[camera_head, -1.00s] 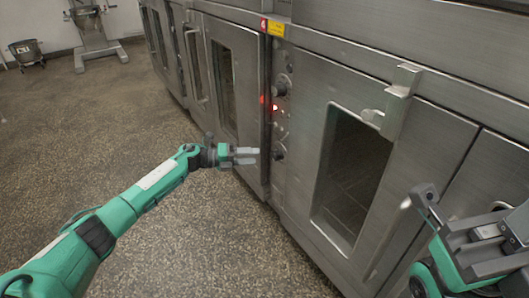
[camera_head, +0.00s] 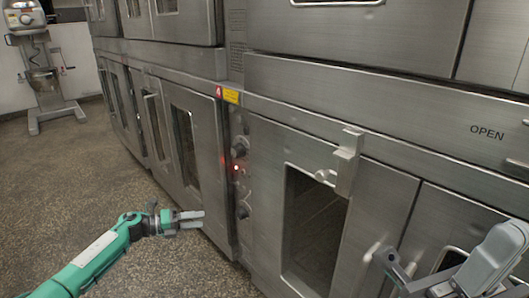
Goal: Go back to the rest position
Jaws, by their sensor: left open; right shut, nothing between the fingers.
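My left gripper (camera_head: 192,219) is in the lower left of the head view, at the end of my green arm. It is open and empty, pointing right, in front of the steel oven's lower doors. My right gripper (camera_head: 388,268) is at the lower right, close to the oven front. It is shut with nothing seen in it, and part of its arm is cut off by the picture edge.
The steel oven (camera_head: 400,150) fills the middle and right, with a windowed door (camera_head: 315,225), a door handle (camera_head: 349,160) and control knobs (camera_head: 241,147). A mixer (camera_head: 45,75) stands at the far left. The speckled floor (camera_head: 60,165) is clear.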

